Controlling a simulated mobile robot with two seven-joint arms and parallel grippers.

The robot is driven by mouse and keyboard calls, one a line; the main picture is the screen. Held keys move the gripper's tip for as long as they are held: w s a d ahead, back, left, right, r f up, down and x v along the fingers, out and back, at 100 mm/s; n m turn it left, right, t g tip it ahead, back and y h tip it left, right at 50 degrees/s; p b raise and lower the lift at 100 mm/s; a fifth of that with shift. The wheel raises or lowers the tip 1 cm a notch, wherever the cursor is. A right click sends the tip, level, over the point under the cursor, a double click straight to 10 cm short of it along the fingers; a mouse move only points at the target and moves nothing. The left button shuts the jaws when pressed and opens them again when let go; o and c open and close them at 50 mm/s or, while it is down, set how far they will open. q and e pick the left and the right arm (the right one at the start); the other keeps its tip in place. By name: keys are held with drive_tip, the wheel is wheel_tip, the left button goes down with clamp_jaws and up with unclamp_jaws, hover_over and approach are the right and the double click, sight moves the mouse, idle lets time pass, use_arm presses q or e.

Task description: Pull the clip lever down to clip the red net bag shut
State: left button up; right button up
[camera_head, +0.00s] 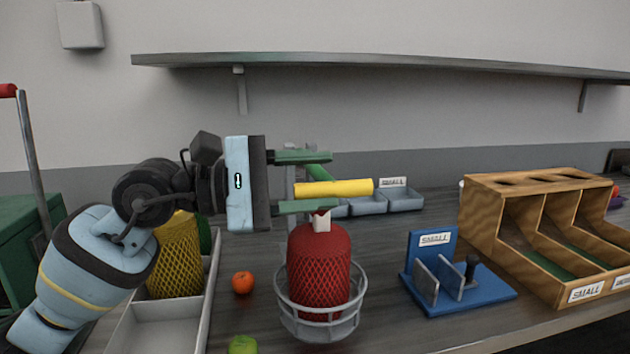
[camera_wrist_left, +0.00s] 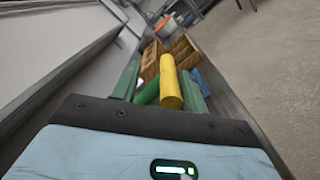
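The red net bag (camera_head: 318,262) stands upright in a grey wire ring holder (camera_head: 321,327), its neck gathered at a small pale piece (camera_head: 321,222). The clip lever has a yellow handle (camera_head: 333,188) lying nearly level above and behind the bag, with a green arm (camera_head: 318,172) beside it. The handle also shows in the left wrist view (camera_wrist_left: 170,84). My left gripper (camera_head: 328,182) is open, one green finger above the handle and one below, with visible gaps. The lever's mount is partly hidden by my gripper. My right gripper is not in view.
A white tray (camera_head: 208,300) with a yellow net bag (camera_head: 176,257) stands at left. An orange (camera_head: 243,282) and a green fruit (camera_head: 242,345) lie near the holder. A blue stand (camera_head: 460,295) and wooden rack (camera_head: 482,235) are at right. A shelf (camera_head: 380,62) hangs above.

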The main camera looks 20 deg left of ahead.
use_arm(q)
drive_tip(key=b+v, duration=0.2)
drive_tip(key=v, duration=0.5)
drive_tip(key=shift+a, duration=0.2)
drive_tip(key=shift+s, duration=0.1)
